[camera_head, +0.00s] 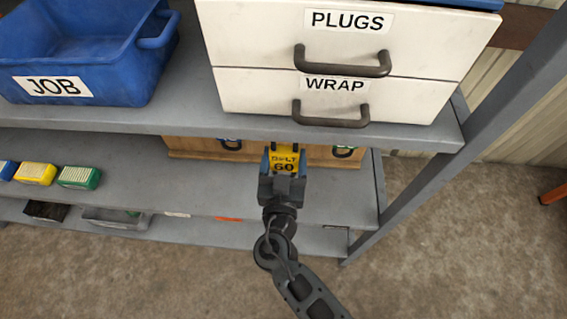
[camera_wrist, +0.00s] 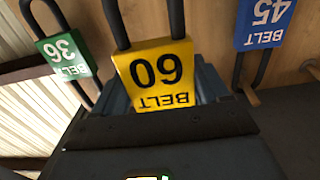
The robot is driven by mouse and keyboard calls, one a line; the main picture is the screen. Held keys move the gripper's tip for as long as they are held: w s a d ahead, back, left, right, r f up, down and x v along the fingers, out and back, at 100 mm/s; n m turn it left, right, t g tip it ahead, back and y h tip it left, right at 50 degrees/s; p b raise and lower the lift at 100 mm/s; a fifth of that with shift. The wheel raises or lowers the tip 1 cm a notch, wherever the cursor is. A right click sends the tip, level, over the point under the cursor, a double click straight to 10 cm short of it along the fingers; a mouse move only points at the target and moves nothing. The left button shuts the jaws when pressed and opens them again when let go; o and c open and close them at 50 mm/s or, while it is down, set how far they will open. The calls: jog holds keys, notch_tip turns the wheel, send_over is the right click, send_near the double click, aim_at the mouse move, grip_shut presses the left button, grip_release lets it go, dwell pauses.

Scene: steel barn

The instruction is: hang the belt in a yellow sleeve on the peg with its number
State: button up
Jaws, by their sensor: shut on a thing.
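The belt in a yellow sleeve (camera_head: 285,160) is marked BELT 60. My gripper (camera_head: 284,178) is shut on it, in front of a wooden board (camera_head: 190,148) under the shelf. In the wrist view the yellow sleeve (camera_wrist: 158,72) appears upside down between the jaws, with its black loop running out of the picture. A green-sleeved belt marked 36 (camera_wrist: 62,55) and a blue-sleeved belt marked 45 (camera_wrist: 262,22) hang on either side of it. Short wooden pegs (camera_wrist: 250,96) show near the blue belt. I cannot read peg numbers or tell whether the yellow belt's loop is around a peg.
White drawers marked PLUGS and WRAP (camera_head: 350,60) stand on the shelf (camera_head: 190,122) above the board. A blue JOB bin (camera_head: 80,50) is at upper left. Small yellow (camera_head: 35,173) and green (camera_head: 78,177) boxes sit on the lower shelf. A grey post (camera_head: 440,150) rises at right.

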jog(key=shift+w, duration=0.65)
jog(key=shift+f+b, duration=0.1)
jog(key=shift+b, duration=1.1)
jog(key=shift+w, duration=0.15)
jog(key=w+b, duration=0.5)
jog(key=w, duration=0.2)
jog(key=shift+d, duration=0.15)
dwell(1.0)
jog(key=shift+s+b, duration=0.1)
jog(key=shift+b, duration=0.5)
jog(key=shift+f+b, duration=0.5)
jog(key=shift+b, duration=0.55)
dwell(0.4)
